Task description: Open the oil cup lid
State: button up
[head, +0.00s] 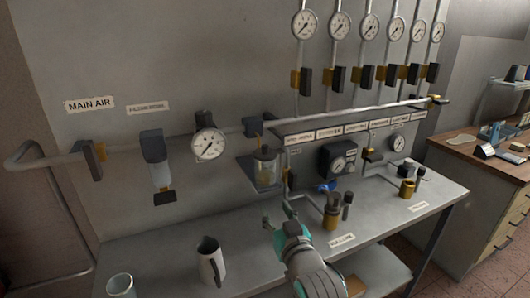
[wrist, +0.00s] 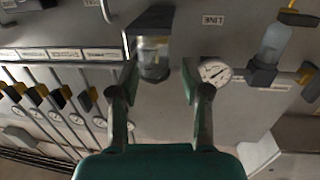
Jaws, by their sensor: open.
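A clear glass cup (head: 265,170) in a dark bracket on the wall panel looks like the oil cup. It has a small cap on top, too small to tell whether its lid is open or shut. In the wrist view, which is upside down, the glass cup (wrist: 153,60) appears beyond the fingers, left of a round gauge. My gripper (head: 277,214) is open and empty, above the bench and below the glass cup, apart from it. The two fingers also frame a gap in the wrist view (wrist: 160,88).
A metal jug (head: 211,262) and a glass beaker (head: 121,286) stand on the bench at front left. Brass-and-dark fittings (head: 332,213) stand right of my gripper. A gauge (head: 208,144) and a filter (head: 158,165) hang left of the cup. Pipes run across the panel.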

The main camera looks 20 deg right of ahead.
send_near(266, 150)
jog(key=shift+m+h, duration=0.3)
jog(key=w, duration=0.3)
jog(key=w+d, duration=0.1)
jog(key=w, duration=0.7)
jog(key=shift+d+f, duration=0.2)
jog(key=shift+d, duration=0.05)
jog(key=shift+c, duration=0.2)
grip_shut()
